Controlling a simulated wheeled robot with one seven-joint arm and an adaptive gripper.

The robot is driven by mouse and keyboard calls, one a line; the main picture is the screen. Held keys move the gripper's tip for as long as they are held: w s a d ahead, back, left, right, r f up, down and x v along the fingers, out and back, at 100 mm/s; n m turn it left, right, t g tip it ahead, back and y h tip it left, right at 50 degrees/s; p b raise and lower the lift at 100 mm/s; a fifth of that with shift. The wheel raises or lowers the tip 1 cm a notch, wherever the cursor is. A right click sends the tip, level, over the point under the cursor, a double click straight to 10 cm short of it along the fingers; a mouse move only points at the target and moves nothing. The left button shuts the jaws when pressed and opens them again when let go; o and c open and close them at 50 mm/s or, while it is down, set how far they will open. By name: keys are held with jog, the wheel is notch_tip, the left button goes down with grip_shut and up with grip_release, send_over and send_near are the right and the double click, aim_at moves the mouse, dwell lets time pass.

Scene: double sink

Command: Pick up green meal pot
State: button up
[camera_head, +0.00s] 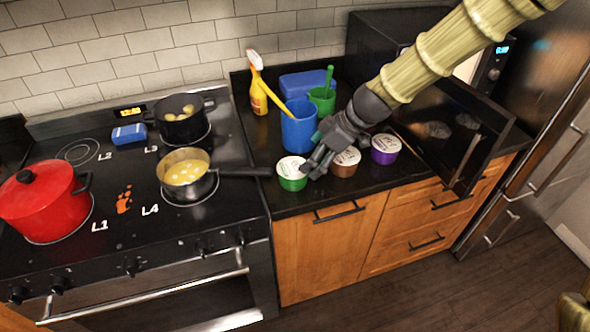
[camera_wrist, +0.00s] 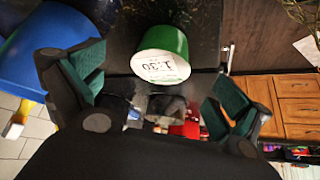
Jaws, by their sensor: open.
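The green meal pot (camera_head: 292,183), a small green tub with a white lid, stands near the counter's front edge at the left of a row of tubs. In the wrist view the green meal pot (camera_wrist: 163,42) appears ahead of the fingers, its lid printed with "1.30". My gripper (camera_head: 312,166) is just to its right and slightly above it in the head view. In the wrist view my gripper (camera_wrist: 158,88) has its two green-padded fingers spread wide, with nothing between them. The fingers and the pot look apart.
A brown tub (camera_head: 346,163) and purple tub (camera_head: 385,151) stand to the right. A tall blue cup (camera_head: 298,130) is behind the green pot. A saucepan handle (camera_head: 243,171) points at it from the stove. An open microwave door (camera_head: 455,140) hangs over the counter's right.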

aim_at(298, 167)
jog(key=x, duration=0.3)
jog(key=shift+w+a+p, duration=0.2)
jog(key=shift+a+p, duration=0.1)
jog(key=shift+a, duration=0.2)
jog(key=shift+s+a+f, duration=0.1)
jog(key=shift+a+f, duration=0.15)
jog(key=shift+f, duration=0.2)
jog(key=shift+p+x, duration=1.3)
jog(key=shift+x, duration=1.15)
jog(key=shift+s, duration=0.15)
jog(key=c, duration=1.3)
